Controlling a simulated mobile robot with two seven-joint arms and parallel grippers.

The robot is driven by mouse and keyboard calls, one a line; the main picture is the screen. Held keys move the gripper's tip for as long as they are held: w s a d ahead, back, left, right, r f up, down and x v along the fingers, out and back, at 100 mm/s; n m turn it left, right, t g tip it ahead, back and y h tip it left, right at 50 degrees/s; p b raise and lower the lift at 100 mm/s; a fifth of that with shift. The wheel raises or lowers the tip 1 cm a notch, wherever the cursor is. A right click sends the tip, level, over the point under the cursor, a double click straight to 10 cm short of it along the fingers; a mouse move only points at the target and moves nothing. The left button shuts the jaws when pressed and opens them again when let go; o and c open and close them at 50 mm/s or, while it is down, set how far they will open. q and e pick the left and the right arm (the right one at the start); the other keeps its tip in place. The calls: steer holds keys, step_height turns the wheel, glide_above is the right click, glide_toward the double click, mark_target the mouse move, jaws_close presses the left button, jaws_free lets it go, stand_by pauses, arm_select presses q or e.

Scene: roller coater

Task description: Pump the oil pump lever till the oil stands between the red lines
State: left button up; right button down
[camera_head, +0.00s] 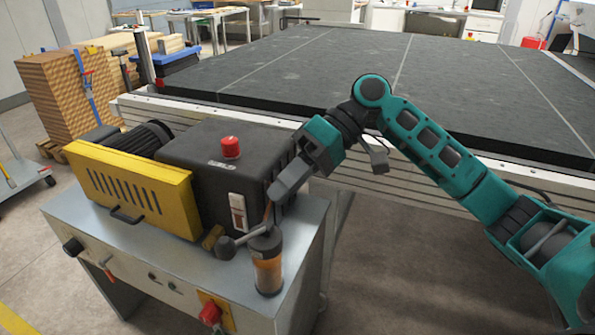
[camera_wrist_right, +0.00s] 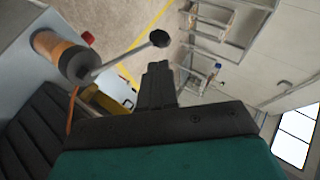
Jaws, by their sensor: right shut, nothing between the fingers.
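The oil pump (camera_head: 267,265) is an orange-brown cylinder with a dark cap at the machine's front right corner. Its lever (camera_head: 245,238) slants from the cap to a dark ball knob (camera_head: 226,248) at the left. The pump (camera_wrist_right: 62,55) and the knob (camera_wrist_right: 160,38) also show in the right wrist view. A white-framed oil gauge (camera_head: 238,213) is on the black housing; its oil level and red lines are too small to read. My right gripper (camera_head: 274,192) is shut and empty, above the pump and apart from the lever. My left gripper is out of view.
The black housing (camera_head: 215,165) with a red cap (camera_head: 230,147) stands just left of my right gripper. A yellow guard (camera_head: 130,188) is farther left. A large dark table (camera_head: 350,75) lies behind. A red switch (camera_head: 211,313) is on the cabinet front.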

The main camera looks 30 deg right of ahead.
glide_above(247, 237)
steer(key=s, duration=0.3)
step_height(247, 237, down, 4)
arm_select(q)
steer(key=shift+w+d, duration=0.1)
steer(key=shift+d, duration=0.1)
arm_select(e)
steer(key=shift+w+a+f, duration=0.15)
steer(key=shift+a+f, duration=0.05)
steer(key=shift+f, duration=0.1)
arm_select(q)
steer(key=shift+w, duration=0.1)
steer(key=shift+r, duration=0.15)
